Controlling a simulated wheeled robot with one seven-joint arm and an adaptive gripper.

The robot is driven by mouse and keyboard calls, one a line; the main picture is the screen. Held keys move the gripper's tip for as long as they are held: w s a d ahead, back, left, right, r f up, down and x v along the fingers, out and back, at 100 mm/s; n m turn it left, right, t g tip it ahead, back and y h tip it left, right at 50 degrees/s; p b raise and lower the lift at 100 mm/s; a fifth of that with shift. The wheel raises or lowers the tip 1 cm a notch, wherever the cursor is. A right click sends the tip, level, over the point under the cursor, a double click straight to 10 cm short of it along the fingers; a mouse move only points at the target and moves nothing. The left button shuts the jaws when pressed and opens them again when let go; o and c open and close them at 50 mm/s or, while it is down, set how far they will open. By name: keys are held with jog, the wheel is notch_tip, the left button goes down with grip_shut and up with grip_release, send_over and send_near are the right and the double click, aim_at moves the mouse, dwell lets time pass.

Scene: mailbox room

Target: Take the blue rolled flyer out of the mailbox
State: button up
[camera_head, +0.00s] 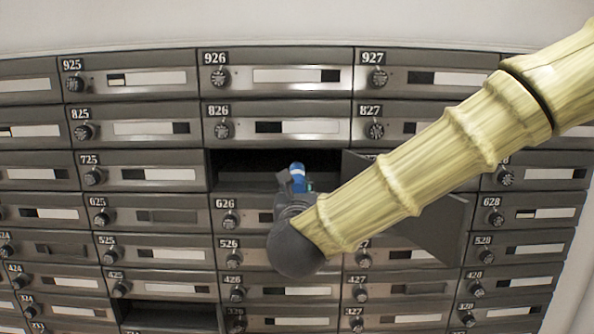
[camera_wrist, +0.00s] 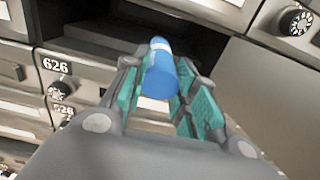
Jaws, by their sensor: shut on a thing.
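The blue rolled flyer (camera_head: 298,176) is a short blue cylinder with a pale band, at the mouth of an open mailbox (camera_head: 238,160) below number 826. My gripper (camera_head: 294,190) is in front of that opening, mostly hidden behind my arm in the head view. In the wrist view the blue rolled flyer (camera_wrist: 160,70) sits between the two teal-padded fingers of my gripper (camera_wrist: 160,85), which are shut on it. Its far end points toward the dark opening. Whether any of it is still inside the mailbox is unclear.
The mailbox's door (camera_head: 430,222) stands open to the right of the opening, partly behind my arm. Closed numbered mailboxes with round dials surround it. Another dark open slot (camera_head: 168,314) shows at lower left.

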jog(key=s+b, duration=0.2)
jog(key=s, duration=0.3)
jog(key=shift+s, duration=0.35)
jog(key=shift+f, duration=0.1)
